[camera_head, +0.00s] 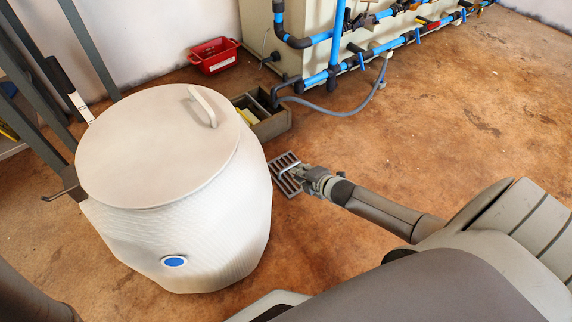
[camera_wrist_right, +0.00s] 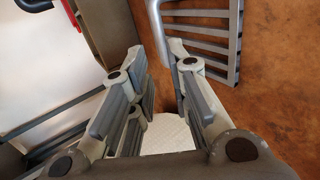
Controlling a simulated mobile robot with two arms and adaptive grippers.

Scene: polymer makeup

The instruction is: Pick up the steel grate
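The steel grate (camera_head: 285,176) is a grey slotted piece with a handle, just right of the white drum in the head view. I cannot tell whether it touches the floor. In the right wrist view the grate (camera_wrist_right: 207,40) is at the top, beyond the fingertips, its handle near the gap between them. My right gripper (camera_head: 312,180) is beside the handle side of the grate. In the wrist view its fingers (camera_wrist_right: 157,58) are apart, with nothing clearly between them. My left gripper is not in view.
A large white lidded drum (camera_head: 165,225) stands left of the grate. Behind it are an open box (camera_head: 272,126), a red bin (camera_head: 214,57) and a tank with blue pipes (camera_head: 334,50). A grey hose (camera_head: 335,112) lies on the floor. Brown floor at right is clear.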

